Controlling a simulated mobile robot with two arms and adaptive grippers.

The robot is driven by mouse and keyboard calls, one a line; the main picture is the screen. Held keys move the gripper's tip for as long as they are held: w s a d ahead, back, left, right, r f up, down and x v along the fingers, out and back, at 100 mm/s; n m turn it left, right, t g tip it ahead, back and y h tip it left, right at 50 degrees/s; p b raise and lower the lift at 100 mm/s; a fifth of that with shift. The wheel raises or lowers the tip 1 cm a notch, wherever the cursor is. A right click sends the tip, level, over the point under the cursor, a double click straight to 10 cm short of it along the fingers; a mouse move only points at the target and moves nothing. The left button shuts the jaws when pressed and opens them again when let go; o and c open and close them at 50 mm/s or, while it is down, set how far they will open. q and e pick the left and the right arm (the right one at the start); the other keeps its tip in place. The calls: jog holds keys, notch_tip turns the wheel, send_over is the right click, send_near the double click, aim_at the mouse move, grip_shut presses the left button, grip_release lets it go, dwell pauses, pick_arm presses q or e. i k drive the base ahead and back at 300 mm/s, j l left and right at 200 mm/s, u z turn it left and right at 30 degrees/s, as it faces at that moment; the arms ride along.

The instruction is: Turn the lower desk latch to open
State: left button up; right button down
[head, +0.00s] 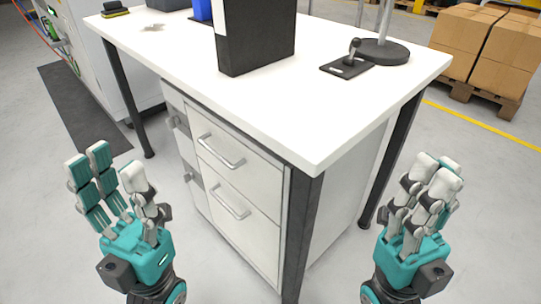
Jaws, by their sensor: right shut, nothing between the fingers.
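A white desk pedestal with two handled drawers stands under the desk. At its left edge, grey strips carry the latches: an upper latch (178,122) and, below it, the lower desk latch (191,177). The lower latch is small and seen at a steep angle, so its turn position is unclear. My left gripper (110,168), teal and grey with white fingertips, is open and empty, left of the pedestal and apart from the latch. My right gripper (436,174) is shut and empty, right of the desk's front leg.
The white desk top (280,110) overhangs the pedestal, with a dark front leg (300,235) at its near corner. Drawer handles (222,152) stick out. A black-and-white box (258,40) and a small lever device (350,62) stand on top. Floor between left gripper and pedestal is clear.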

aim_at(188, 176)
jog(key=j+z, duration=0.4)
jog(key=j, duration=0.15)
jog(key=j+z, duration=0.35)
jog(key=j, duration=0.25)
jog(key=i, duration=0.05)
